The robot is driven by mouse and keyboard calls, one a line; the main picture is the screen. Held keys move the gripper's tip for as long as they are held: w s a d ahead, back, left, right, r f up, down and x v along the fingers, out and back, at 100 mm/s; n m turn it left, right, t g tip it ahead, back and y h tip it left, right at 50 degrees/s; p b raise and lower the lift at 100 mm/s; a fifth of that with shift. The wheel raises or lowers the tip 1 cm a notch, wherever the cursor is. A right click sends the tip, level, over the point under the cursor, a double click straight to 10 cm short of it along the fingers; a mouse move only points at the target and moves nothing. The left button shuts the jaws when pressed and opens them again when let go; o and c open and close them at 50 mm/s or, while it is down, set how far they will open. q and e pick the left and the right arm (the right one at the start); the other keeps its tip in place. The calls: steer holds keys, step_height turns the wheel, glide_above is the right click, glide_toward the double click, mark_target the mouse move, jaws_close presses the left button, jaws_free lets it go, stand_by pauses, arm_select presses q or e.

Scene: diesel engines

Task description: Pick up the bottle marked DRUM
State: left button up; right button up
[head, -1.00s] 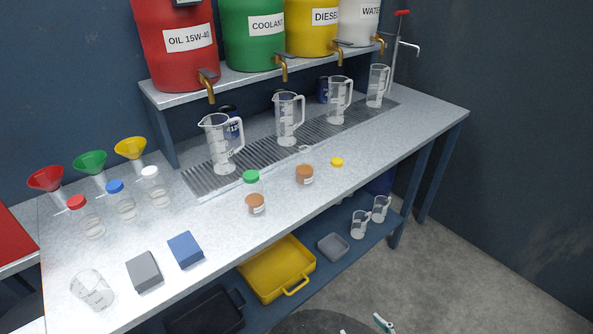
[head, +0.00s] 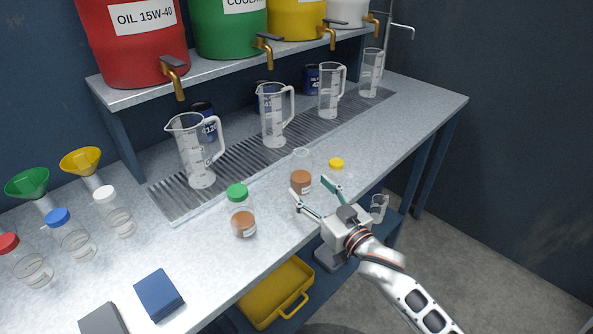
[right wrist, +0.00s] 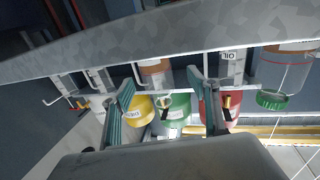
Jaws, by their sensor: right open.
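Several small clear bottles stand on the bench; their labels are too small to read, so I cannot tell which is marked DRUM. One uncapped bottle with brown liquid (head: 301,180) stands near the middle. In the right wrist view that bottle (right wrist: 155,73) shows between the fingers, and the green-capped one (right wrist: 284,75) at the right. My left gripper is out of view.
Measuring jugs (head: 273,115) stand on the drain grating (head: 240,160) behind the bottles. Red, blue and white-capped jars and blue and grey blocks (head: 159,294) are at the left. A yellow tray (head: 270,295) lies on the lower shelf.

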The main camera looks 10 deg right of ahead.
mark_target(307, 179)
steer(key=shift+d+x, duration=0.2)
steer(key=shift+x, duration=1.45)
steer(key=shift+d+x, duration=0.2)
steer(key=shift+x, duration=1.45)
steer(key=shift+w+r, duration=0.15)
steer(key=c, duration=1.3)
